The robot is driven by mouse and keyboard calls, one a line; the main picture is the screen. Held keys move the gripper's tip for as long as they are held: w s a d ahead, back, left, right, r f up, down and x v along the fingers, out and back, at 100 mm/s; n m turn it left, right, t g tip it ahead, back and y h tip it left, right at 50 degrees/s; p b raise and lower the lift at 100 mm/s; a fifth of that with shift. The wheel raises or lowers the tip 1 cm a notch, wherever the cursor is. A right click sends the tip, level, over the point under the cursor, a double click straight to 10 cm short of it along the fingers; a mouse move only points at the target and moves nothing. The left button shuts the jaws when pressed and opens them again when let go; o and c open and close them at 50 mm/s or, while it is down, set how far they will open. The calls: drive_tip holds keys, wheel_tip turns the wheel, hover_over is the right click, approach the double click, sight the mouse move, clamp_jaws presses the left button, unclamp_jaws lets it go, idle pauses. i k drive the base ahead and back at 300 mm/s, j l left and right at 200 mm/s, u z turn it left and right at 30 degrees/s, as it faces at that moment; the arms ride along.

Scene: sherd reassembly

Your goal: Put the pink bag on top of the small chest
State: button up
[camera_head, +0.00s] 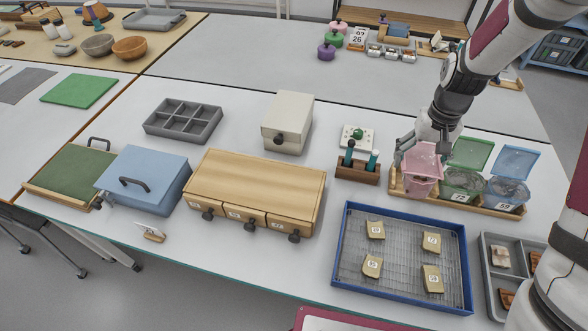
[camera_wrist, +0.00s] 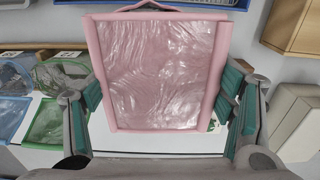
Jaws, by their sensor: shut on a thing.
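The pink bag (camera_head: 421,172) is a clear pouch with a pink rim. My gripper (camera_head: 424,150) is shut on it from above, with a finger at each side. In the wrist view the bag (camera_wrist: 160,72) fills the middle between the gripper's fingers (camera_wrist: 160,115). The bag is upright at the left end of the wooden tray (camera_head: 480,207); I cannot tell whether it touches the tray. The small chest (camera_head: 288,122) is a cream box with a dark knob, left of the bag; part of it shows in the wrist view (camera_wrist: 298,122).
A green bag (camera_head: 463,182) and a blue bag (camera_head: 507,190) stand right of the pink one. A rack with tubes (camera_head: 357,172) and a white board with a green knob lie between bag and small chest. The wooden drawer chest (camera_head: 255,185) and a blue-rimmed tray (camera_head: 343,240) are nearer.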

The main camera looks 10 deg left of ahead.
sight(256, 179)
drive_tip(key=j+u, duration=0.35)
drive_tip(key=i+j+u, duration=0.15)
drive_tip(key=j+u, duration=0.2)
drive_tip(key=i+j+u, duration=0.15)
drive_tip(key=j+u, duration=0.2)
